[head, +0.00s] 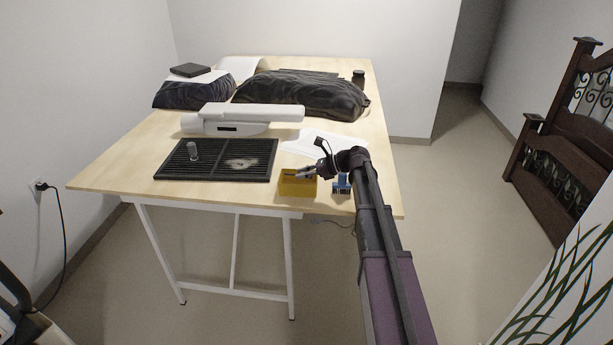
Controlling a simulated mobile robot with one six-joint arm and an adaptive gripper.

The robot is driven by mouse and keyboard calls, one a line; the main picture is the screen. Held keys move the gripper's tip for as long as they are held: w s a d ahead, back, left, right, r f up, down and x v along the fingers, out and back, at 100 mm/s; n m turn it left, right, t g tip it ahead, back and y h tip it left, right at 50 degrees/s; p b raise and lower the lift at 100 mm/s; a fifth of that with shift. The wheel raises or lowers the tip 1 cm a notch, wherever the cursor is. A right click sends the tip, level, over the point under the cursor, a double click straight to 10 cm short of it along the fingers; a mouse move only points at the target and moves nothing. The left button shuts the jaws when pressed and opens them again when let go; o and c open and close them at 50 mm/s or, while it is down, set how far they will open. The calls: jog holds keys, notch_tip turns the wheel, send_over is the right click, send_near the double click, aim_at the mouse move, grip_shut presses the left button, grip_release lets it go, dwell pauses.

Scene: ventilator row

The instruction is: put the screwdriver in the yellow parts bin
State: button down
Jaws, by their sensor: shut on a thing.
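The yellow parts bin (298,190) stands near the front edge of the wooden table, right of centre. My gripper (308,173) is right over the bin, reached in from the right. It is shut on the screwdriver (291,176), a small thin bluish shape that points left across the bin's opening. The screwdriver is mostly hidden by the fingers, and at this size I cannot tell whether it touches the bin. The inside of the bin is largely hidden too.
A blue brush-like item (341,184) stands just right of the bin. Behind are a white device (240,116), white paper (325,141) and black bags (300,93). The table's front left is clear.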

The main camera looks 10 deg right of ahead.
jog(key=shift+f+b, duration=0.6)
dwell(0.3)
jog(key=c, duration=0.5)
grip_release()
jog(key=shift+r, duration=0.15)
jog(key=shift+r+p, duration=0.65)
jog(key=shift+p, duration=0.15)
jog(key=p+v, duration=0.4)
jog(key=v, duration=0.8)
jog(key=shift+f, duration=0.15)
